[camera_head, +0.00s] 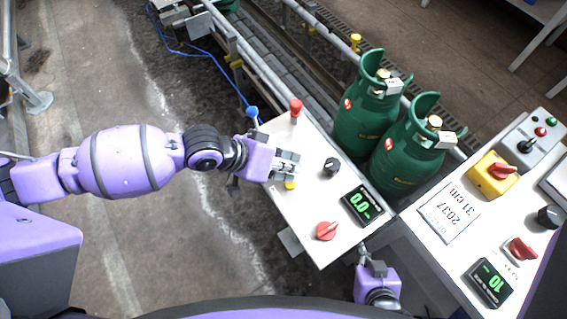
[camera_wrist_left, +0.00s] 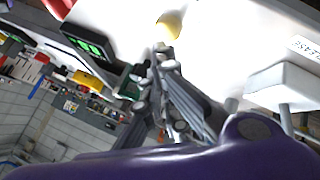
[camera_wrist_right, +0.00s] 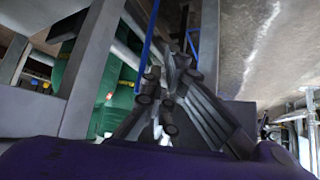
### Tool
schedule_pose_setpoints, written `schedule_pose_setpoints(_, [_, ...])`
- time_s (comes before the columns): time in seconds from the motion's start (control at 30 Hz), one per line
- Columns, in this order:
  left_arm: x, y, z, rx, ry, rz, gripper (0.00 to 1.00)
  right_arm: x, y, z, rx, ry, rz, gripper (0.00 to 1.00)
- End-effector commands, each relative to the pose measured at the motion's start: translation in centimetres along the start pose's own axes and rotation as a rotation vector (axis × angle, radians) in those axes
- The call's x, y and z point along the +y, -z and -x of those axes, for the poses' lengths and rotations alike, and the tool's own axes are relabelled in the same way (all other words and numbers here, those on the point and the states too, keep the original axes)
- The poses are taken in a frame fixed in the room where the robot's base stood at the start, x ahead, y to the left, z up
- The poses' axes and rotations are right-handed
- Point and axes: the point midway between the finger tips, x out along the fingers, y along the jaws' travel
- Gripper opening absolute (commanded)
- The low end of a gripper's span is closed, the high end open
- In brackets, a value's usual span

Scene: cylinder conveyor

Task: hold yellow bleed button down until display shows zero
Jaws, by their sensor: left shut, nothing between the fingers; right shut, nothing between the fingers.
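The yellow button (camera_head: 290,184) sits on the white slanted panel (camera_head: 300,215). It also shows as a yellow dome in the left wrist view (camera_wrist_left: 170,25). My left gripper (camera_head: 288,170) is shut and empty, its fingertips right at the button's edge; I cannot tell whether it is pressed. The black display (camera_head: 362,205) shows green digits that look like 0.0, upside down in the head view; it is also in the left wrist view (camera_wrist_left: 88,42). My right gripper (camera_wrist_right: 168,85) is shut and empty, low beside the panel's front edge, away from the button.
The panel also has a red knob (camera_head: 326,231), a black knob (camera_head: 331,167) and a red mushroom-topped post (camera_head: 295,106). Two green gas cylinders (camera_head: 367,115) stand behind it. A second console (camera_head: 480,215) with switches and another display (camera_head: 490,284) stands right.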

Motion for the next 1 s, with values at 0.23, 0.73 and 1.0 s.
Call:
schedule_pose_setpoints(0.23, [0.1,0.3,0.1,0.002,0.0,-0.004,0.0,0.2,0.1,0.1,0.002,0.0,0.008,0.0])
schedule_pose_setpoints(0.73, [1.6,2.1,2.2,0.009,0.002,-0.01,0.0,0.4,3.5,0.6,0.054,-0.002,0.011,0.0])
schedule_pose_setpoints(1.0, [2.7,3.1,3.7,0.008,0.002,-0.01,0.0,0.4,4.5,0.8,0.065,-0.006,0.002,0.0])
